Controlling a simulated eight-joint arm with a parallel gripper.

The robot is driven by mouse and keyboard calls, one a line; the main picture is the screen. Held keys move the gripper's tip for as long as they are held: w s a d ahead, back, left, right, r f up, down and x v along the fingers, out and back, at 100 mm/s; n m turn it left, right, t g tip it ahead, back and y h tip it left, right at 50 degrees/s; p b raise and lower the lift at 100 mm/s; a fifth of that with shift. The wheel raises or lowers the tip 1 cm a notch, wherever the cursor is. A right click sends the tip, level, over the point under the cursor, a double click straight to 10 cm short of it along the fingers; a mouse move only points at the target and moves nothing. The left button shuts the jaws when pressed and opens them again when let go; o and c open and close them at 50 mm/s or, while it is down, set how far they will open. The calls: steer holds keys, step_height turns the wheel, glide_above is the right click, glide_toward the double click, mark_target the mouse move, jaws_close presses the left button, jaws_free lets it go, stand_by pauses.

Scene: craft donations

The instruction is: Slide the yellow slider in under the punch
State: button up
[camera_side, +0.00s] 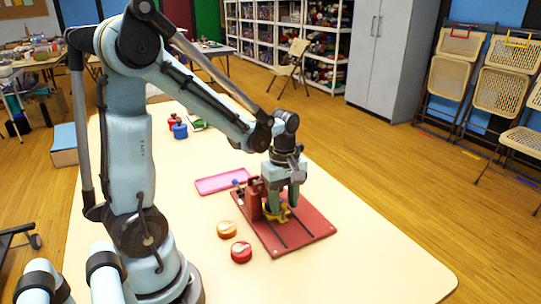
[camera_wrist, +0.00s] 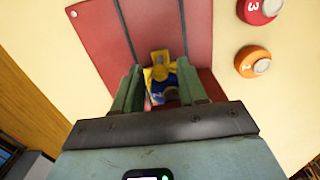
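The yellow slider (camera_side: 283,214) sits low on a red base plate (camera_side: 312,226), beside the upright red punch (camera_side: 256,200). My gripper (camera_side: 284,203) points down over the slider, close to the punch. In the wrist view the yellow slider (camera_wrist: 160,68) shows between the two green fingertips of my gripper (camera_wrist: 161,68), with a finger close on each side. Whether the fingers press on it is not clear. A blue and white part shows between the fingers nearer the palm. The slider's near end and much of the punch are hidden by the fingers and palm.
An orange disc (camera_side: 227,230) and a red disc (camera_side: 241,252) lie left of the plate. A pink tray (camera_side: 222,181) lies behind it. Blue and red containers (camera_side: 179,130) stand farther back. The table front is clear.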

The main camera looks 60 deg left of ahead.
mark_target(280, 216)
steer(key=shift+w+a+r+y, duration=0.15)
steer(key=shift+a+y, duration=0.15)
steer(key=shift+a, duration=0.6)
step_height(280, 216, up, 7)
steer(key=shift+d, duration=0.2)
steer(key=shift+r, duration=0.15)
steer(key=shift+s+d+m, duration=0.2)
steer(key=shift+d+m, duration=0.1)
steer(key=s+d+r+m+t, duration=0.1)
steer(key=d+m+t, duration=0.6)
steer(key=m, duration=1)
steer(key=shift+s+d, duration=0.45)
steer(key=shift+d, duration=0.8)
steer(key=shift+r, duration=0.1)
steer(key=shift+c, duration=0.2)
